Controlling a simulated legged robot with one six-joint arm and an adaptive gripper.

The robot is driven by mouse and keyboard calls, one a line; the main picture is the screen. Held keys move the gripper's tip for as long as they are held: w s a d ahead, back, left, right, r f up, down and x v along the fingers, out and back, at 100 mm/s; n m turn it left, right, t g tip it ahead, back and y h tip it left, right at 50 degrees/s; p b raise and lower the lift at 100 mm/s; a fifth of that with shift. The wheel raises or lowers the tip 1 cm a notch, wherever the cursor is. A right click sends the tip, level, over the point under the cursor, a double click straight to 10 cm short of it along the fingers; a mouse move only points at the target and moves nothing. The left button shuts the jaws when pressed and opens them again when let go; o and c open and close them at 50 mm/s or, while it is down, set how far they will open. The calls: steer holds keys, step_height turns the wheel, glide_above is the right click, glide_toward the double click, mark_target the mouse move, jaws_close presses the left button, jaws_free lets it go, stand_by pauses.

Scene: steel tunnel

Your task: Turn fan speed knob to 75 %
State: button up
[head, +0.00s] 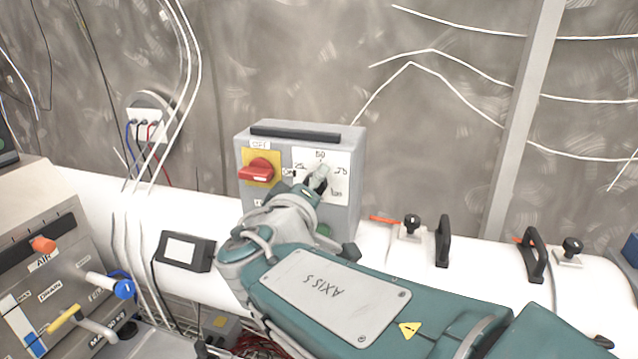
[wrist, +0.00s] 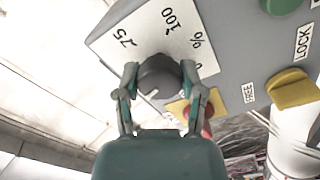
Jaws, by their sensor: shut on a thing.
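The fan speed knob (wrist: 158,76) is round and dark, with a short white mark on its face, in the middle of the wrist view. It sits on a white dial plate (wrist: 112,48) marked 75, 100 and 0 %; the mark points down and slightly left in that view, away from the 75. In the head view the dial plate (head: 342,158) shows 50 at the top and 75 at upper right. My gripper (wrist: 160,78), also in the head view (head: 318,178), is shut with a finger on each side of the knob. The knob is largely hidden in the head view.
The grey control box (head: 352,140) also carries a red switch (head: 257,170) on a yellow plate, left of the dial, and a green button (head: 323,230) below. A white pipe (head: 190,215) runs behind. A valve panel (head: 60,270) stands at left.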

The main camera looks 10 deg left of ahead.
steer(key=m, duration=0.4)
steer(key=shift+f+m, duration=0.3)
steer(key=shift+f, duration=0.05)
steer(key=m, duration=0.3)
steer(key=shift+m, duration=0.4)
steer(key=m, duration=0.4)
steer(key=shift+m, duration=2)
steer(key=o, duration=1.2)
steer(key=shift+c, duration=0.2)
steer(key=shift+a+r, duration=0.1)
